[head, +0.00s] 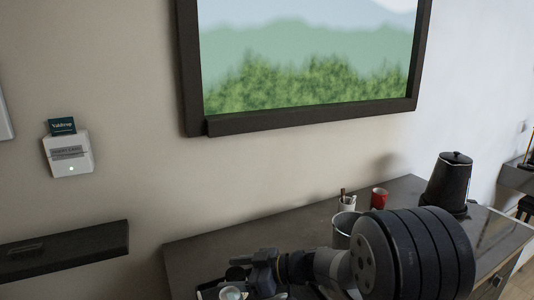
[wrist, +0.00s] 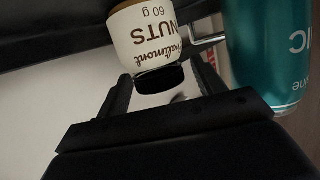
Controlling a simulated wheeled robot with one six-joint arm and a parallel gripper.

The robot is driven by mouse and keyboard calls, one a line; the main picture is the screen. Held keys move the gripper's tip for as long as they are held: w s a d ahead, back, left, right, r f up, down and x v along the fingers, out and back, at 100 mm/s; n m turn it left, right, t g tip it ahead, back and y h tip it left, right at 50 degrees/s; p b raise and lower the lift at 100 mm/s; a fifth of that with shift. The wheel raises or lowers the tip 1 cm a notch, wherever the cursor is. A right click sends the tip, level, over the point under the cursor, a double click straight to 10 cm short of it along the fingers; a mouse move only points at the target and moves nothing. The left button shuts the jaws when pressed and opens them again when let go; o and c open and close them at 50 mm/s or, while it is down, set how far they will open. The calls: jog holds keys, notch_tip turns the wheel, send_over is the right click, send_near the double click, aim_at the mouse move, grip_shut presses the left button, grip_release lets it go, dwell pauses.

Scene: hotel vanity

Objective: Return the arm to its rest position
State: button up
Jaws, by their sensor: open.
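My gripper (head: 262,272) is low in the head view, over the near left part of the dark vanity top (head: 190,252), with my arm covering much of the top. In the wrist view my gripper (wrist: 162,84) is open, its two dark fingers spread apart. A white nuts jar (wrist: 145,38) with a dark end shows upside down just past the fingertips. I see no finger closed on it, but cannot tell the exact gap. A teal can (wrist: 268,50) stands to its right in that view.
A dark wall shelf (head: 65,245) and a card holder (head: 69,154) are at left. A framed picture (head: 305,60) hangs above.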

jog(key=shift+r, duration=2.05)
